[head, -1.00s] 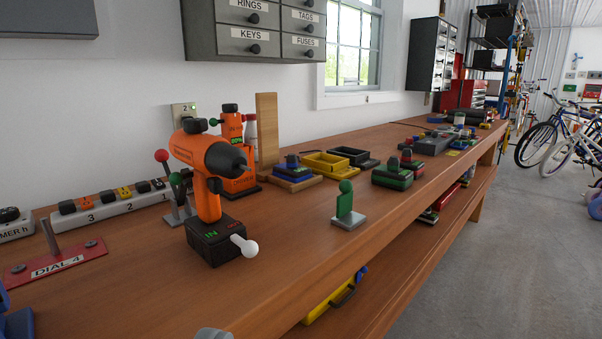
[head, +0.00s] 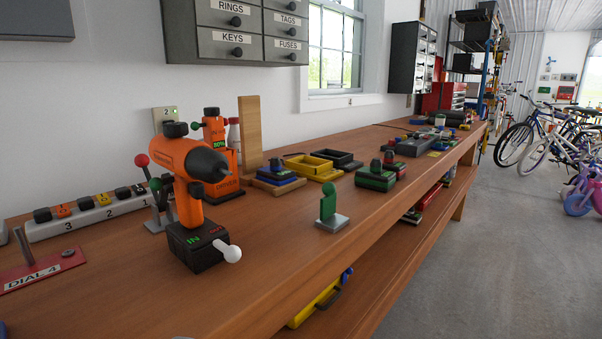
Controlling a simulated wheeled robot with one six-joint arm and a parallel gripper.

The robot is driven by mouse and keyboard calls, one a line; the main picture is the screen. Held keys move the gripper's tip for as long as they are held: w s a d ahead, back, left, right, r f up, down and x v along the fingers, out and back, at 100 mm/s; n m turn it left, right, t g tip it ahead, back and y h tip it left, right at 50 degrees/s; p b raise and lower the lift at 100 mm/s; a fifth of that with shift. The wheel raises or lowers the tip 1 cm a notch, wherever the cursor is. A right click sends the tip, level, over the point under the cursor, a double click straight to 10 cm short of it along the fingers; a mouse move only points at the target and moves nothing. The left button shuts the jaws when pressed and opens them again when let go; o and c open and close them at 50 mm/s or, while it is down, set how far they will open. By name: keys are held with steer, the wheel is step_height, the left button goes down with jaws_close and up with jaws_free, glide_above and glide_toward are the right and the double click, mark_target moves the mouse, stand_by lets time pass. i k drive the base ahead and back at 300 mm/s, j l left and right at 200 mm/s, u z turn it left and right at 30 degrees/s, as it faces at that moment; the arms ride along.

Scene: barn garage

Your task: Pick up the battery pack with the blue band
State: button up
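A dark pack with a blue band (head: 276,173) sits on a wooden base on the workbench (head: 290,248), behind and to the right of the orange drill. It looks like the battery pack, but it is small at this distance. Similar dark packs with green bands (head: 375,181) stand to its right. The orange drill (head: 187,195) stands upright on a dark base marked IN, with a white-knobbed lever. My gripper is not in view.
A green upright piece on a grey plate (head: 329,210) stands near the bench's front edge. A yellow tray (head: 314,167) and a black tray (head: 343,161) lie beyond the blue-banded pack. A power strip (head: 90,213) lies left. Open floor (head: 480,255) is at right.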

mark_target(273, 174)
steer(key=i+l+u, duration=0.5)
steer(key=i+l, duration=0.2)
steer(key=i+l+u, duration=0.5)
steer(key=l, duration=0.5)
steer(key=i, duration=0.1)
